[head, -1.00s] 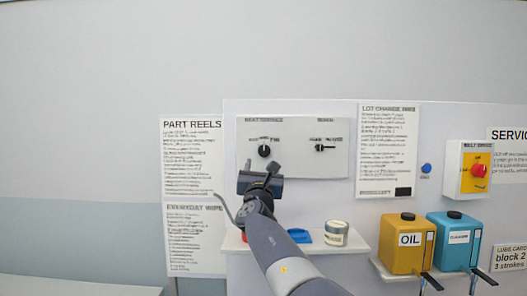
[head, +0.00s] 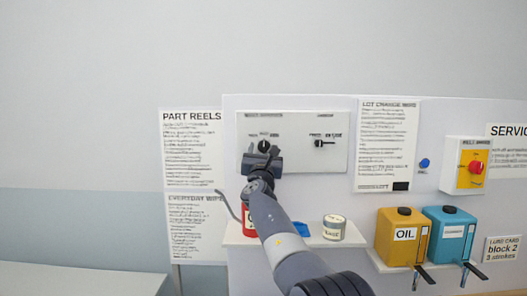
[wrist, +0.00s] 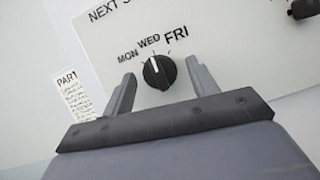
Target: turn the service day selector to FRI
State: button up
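The service day selector is a round black knob (wrist: 158,72) on a white panel, with MON, WED and FRI printed around its top in the wrist view. Its white pointer mark points up, at about WED; FRI (wrist: 177,34) is to the upper right. In the head view the knob (head: 264,146) shows just above my gripper (head: 262,160), partly hidden by it. In the wrist view my gripper (wrist: 160,69) is open, with one finger on each side of the knob and visible gaps between. I cannot tell how far the fingertips are from the panel.
A second black selector (head: 323,143) sits on the same panel to the right. Below are a shelf (head: 352,241) with a tin (head: 334,228), a blue item (head: 301,229) and a red container (head: 248,220) beside my arm. Oil (head: 403,237) and blue (head: 451,236) jugs stand right.

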jog(key=c, duration=0.9)
jog(key=shift+a+m, duration=0.1)
jog(key=shift+m, duration=0.4)
jog(key=m+h+p, duration=0.1)
jog(key=m+h, duration=0.1)
jog(key=m, duration=0.1)
jog(key=m+g+h, duration=0.1)
jog(key=m, duration=0.2)
jog(key=shift+a+r+h+p, duration=0.15)
jog(key=shift+h+p, duration=0.25)
jog(key=shift+m+g+h+p, duration=0.4)
jog(key=shift+m+p, duration=0.1)
jog(key=shift+m, duration=0.8)
jog(key=shift+m+g+h+p, duration=0.3)
jog(key=shift+m+g+p, duration=0.15)
jog(key=shift+m, duration=1.15)
jog(key=o, duration=1)
